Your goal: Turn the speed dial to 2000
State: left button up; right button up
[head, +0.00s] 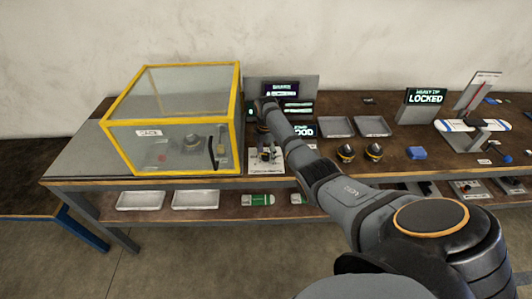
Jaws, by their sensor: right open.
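My right arm reaches in from the lower right, and its far end bends down beside the cage. My right gripper (266,150) is open, pointing down over a small white panel (266,168) at the bench's front edge. The gripper hides much of this panel, and I cannot make out a dial or its numbers there. A dark screen unit (290,90) with small lit text stands behind. A second lit sign (303,130) is partly covered by my arm; only "OOD" shows. My left gripper is not in view.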

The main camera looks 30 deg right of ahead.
jog(key=shift+c, duration=1.7)
jog(key=c, duration=0.8)
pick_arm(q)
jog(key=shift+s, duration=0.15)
pick_arm(e)
grip_shut()
